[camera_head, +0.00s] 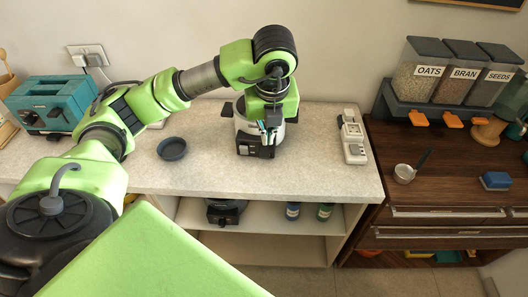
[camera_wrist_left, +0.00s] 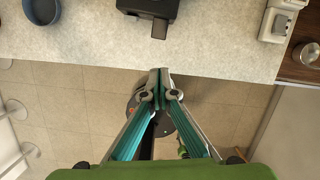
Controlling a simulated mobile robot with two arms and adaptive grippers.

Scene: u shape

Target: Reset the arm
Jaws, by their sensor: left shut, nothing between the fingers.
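My left arm (camera_head: 105,130), green with black joints, comes in from the left and arches over the counter. My left gripper (camera_head: 268,135) hangs below the wrist, pointing down, in front of a white and black appliance in the head view. In the left wrist view the teal fingers of the gripper (camera_wrist_left: 159,76) are together with nothing between them, near the counter's front edge. My right gripper is in neither view.
The white and black appliance (camera_head: 241,125) stands on the pale counter (camera_head: 320,180). A dark bowl (camera_head: 172,149), teal toaster (camera_head: 50,104) and white power strip (camera_head: 352,137) are also there. Dispensers (camera_head: 455,75), a small pan (camera_head: 404,173) and a blue block (camera_head: 495,181) are right.

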